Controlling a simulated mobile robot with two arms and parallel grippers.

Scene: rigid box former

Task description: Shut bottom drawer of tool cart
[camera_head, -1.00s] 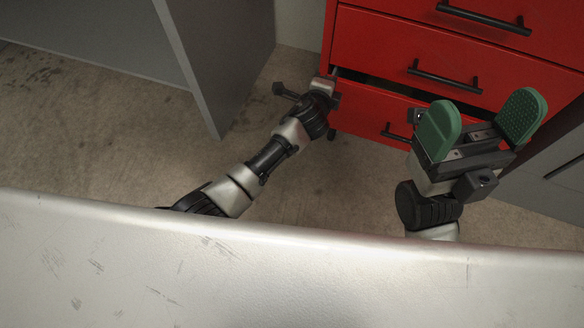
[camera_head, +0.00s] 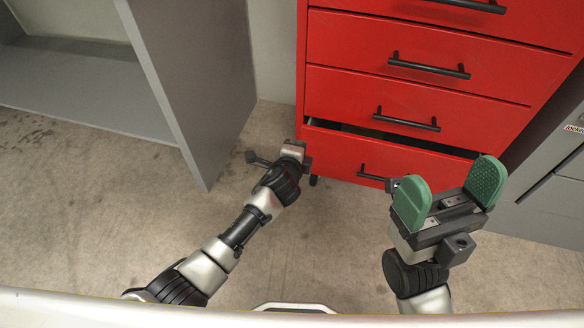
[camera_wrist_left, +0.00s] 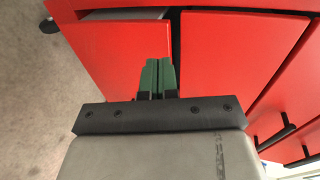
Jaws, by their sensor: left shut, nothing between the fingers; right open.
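The red tool cart (camera_head: 430,40) stands at the upper right of the head view. Its bottom drawer (camera_head: 335,150) sticks out slightly, with a dark gap along its top edge. The drawer's black handle (camera_head: 374,177) is partly hidden by my right gripper. My left gripper (camera_wrist_left: 158,66) is shut and empty, its green fingers in front of the bottom drawer's red front (camera_wrist_left: 110,45) in the left wrist view. I cannot tell whether they touch it. In the head view its fingers are hidden at the drawer's left end. My right gripper (camera_head: 450,188) is open and empty, in front of the cart.
The drawers above look closed, with black bar handles (camera_head: 407,122). A grey cabinet panel (camera_head: 195,85) stands left of the cart. Grey cabinets (camera_head: 555,200) stand on the right. The concrete floor (camera_head: 90,210) at the left is clear.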

